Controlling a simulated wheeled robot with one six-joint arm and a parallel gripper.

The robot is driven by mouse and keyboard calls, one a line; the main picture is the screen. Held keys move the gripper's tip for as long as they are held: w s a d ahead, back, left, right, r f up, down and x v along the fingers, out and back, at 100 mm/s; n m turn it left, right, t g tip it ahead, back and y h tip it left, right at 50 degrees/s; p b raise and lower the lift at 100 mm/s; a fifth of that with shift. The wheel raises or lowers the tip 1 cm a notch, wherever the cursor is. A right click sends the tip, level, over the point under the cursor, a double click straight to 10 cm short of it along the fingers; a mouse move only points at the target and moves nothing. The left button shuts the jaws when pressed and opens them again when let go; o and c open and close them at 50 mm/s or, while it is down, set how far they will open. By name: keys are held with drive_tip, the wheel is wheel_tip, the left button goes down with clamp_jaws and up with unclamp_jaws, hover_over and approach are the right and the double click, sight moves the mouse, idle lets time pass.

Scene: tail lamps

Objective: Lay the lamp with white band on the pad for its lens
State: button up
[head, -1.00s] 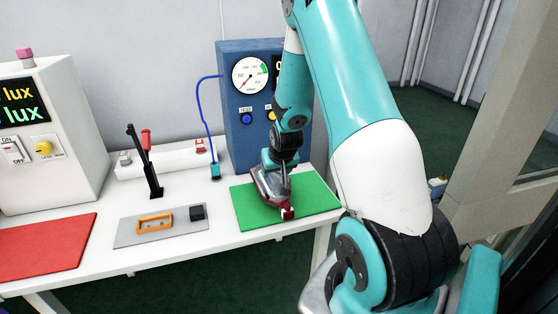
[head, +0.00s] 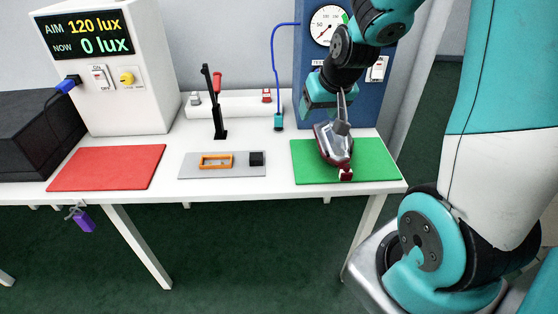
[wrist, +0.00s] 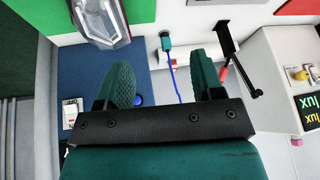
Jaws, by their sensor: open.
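The lamp (head: 334,146), with a grey, clear-looking body, dark red rim and dark red end block, lies on the green pad (head: 376,165) at the right of the table. Its end block points to the table's front edge. In the wrist view the lamp (wrist: 101,20) is at the top, beyond my fingers. My gripper (head: 342,108) is above the lamp's far end; in the wrist view its two fingers (wrist: 163,84) are spread with nothing between them. A red pad (head: 107,167) lies bare at the left.
A grey plate (head: 222,171) with an orange frame (head: 216,161) and a black block (head: 256,159) lies mid-table. Behind stand a black lever clamp (head: 218,110) and a blue gauge box (head: 314,75). A white lux box (head: 115,75) stands at the back left.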

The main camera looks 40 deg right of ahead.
drive_tip(key=s+a+r+n+g+y, duration=0.1)
drive_tip(key=s+a+r+n+y, duration=0.15)
drive_tip(key=a, duration=0.55)
drive_tip(key=s+a+r+n+g+y, duration=0.1)
drive_tip(key=s+a+r+n, duration=0.15)
drive_tip(key=a, duration=0.55)
drive_tip(key=s+a+r+n+g+y, duration=0.1)
drive_tip(key=s+a+r+n+g, duration=0.1)
drive_tip(key=s+a+n, duration=0.3)
drive_tip(key=s+a+g, duration=0.1)
drive_tip(key=s+a, duration=0.3)
drive_tip(key=s, duration=0.4)
drive_tip(key=shift+a+r+n, duration=0.2)
drive_tip(key=shift+r+n, duration=0.2)
